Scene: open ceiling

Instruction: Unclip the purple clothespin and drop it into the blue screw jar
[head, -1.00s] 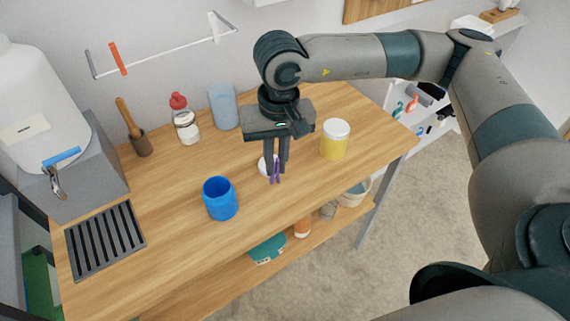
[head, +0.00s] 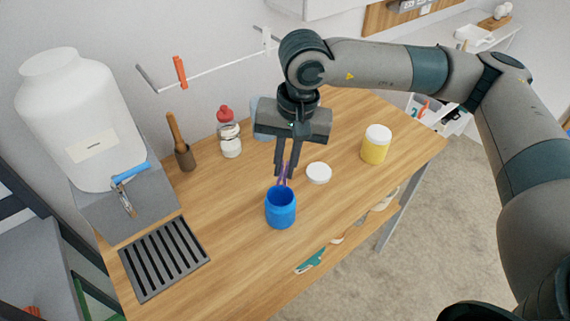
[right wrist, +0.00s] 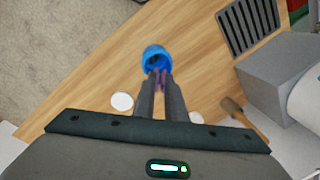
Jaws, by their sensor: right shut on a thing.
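My right gripper (head: 286,172) is shut on the purple clothespin (head: 284,170). In the head view the clothespin hangs between the fingertips just above and behind the mouth of the blue screw jar (head: 281,212). The jar stands upright and open on the wooden table. In the right wrist view the jar (right wrist: 157,60) shows beyond the fingertips (right wrist: 161,84), and the clothespin (right wrist: 160,76) overlaps its near rim. I cannot tell whether its tip is inside the mouth. A round white lid (head: 318,173) lies flat to the right of the jar. My left gripper is not in view.
A yellow jar with a white lid (head: 376,145) stands to the right. A dark drain grate (head: 165,260) lies at left. An orange clothespin (head: 180,72) hangs on the rail.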

